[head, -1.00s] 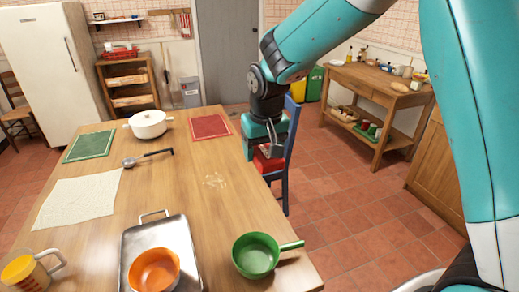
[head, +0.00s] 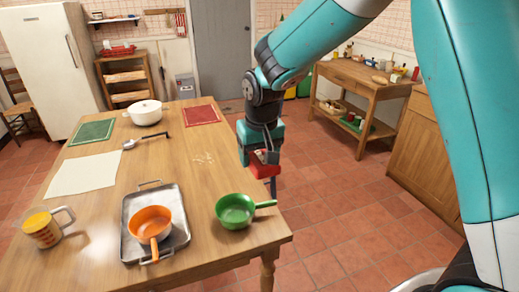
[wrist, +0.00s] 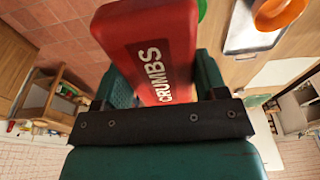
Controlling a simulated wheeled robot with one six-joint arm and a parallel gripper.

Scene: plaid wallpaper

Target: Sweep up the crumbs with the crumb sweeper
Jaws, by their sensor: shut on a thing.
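The red crumb sweeper (wrist: 152,45), lettered "CRUMBS", is held between the fingers of my gripper (wrist: 165,85) in the wrist view. In the head view my gripper (head: 264,160) is shut on the red sweeper (head: 264,170), just off the right edge of the table and to the right of the crumbs. The crumbs (head: 203,158) are a small pale scatter on the wooden table (head: 178,165), between the red mat and the green pan. The sweeper's underside is hidden.
A green saucepan (head: 236,211) stands near the table's right front corner. A metal tray (head: 183,232) holds an orange pan (head: 149,222). The table around the crumbs is clear.

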